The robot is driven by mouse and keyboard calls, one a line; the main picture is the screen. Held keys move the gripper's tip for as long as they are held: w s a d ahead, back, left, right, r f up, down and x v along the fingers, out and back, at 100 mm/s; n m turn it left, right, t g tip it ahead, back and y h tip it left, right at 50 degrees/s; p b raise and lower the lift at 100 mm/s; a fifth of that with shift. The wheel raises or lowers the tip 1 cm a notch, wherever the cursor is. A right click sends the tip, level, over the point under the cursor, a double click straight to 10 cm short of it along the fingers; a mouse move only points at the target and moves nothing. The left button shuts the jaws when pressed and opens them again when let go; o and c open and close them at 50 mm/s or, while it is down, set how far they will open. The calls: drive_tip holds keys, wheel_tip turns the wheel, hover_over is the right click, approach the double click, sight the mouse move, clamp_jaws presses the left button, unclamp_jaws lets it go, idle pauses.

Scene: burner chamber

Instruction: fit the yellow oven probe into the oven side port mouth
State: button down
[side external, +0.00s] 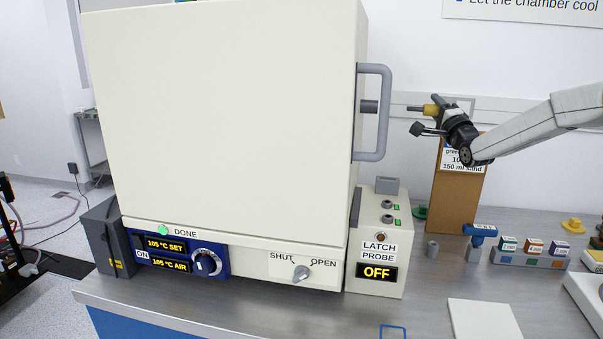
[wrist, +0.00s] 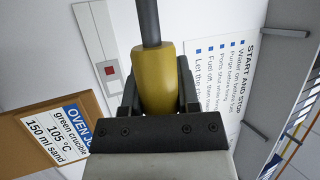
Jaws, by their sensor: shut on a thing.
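The yellow oven probe (side external: 431,110) is held in the air right of the oven, with its thin grey rod pointing left. My gripper (side external: 438,117) is shut on its yellow body. In the wrist view the yellow body (wrist: 157,88) sits between my dark fingers (wrist: 158,80), and the grey rod (wrist: 148,22) runs out of the top of the picture. A dark grey stub (side external: 369,107) on the oven's right side, seen through the handle loop, looks like the side port. The rod tip is apart from it, at about the same height in the picture. The port's mouth opening cannot be made out.
The oven's grey handle (side external: 386,112) appears in front of the stub. A latch probe box (side external: 376,240) reading OFF stands below. A brown board (side external: 445,192) with a job card stands behind my gripper. Small blocks and a blue-topped tool (side external: 480,230) lie on the bench at right.

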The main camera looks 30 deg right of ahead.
drive_tip(key=shift+w+a, duration=0.1)
drive_tip(key=shift+a, duration=0.05)
idle(0.3)
drive_tip(key=shift+w+a, duration=1.85)
drive_tip(key=shift+w, duration=0.05)
drive_tip(key=shift+w+a, duration=1.85)
idle(0.8)
drive_tip(key=shift+c, duration=1.3)
unclamp_jaws()
drive_tip(key=shift+s+f, duration=0.1)
drive_tip(key=shift+s, duration=0.1)
drive_tip(key=v, duration=0.7)
drive_tip(key=shift+s, duration=0.2)
drive_tip(key=shift+a, duration=0.2)
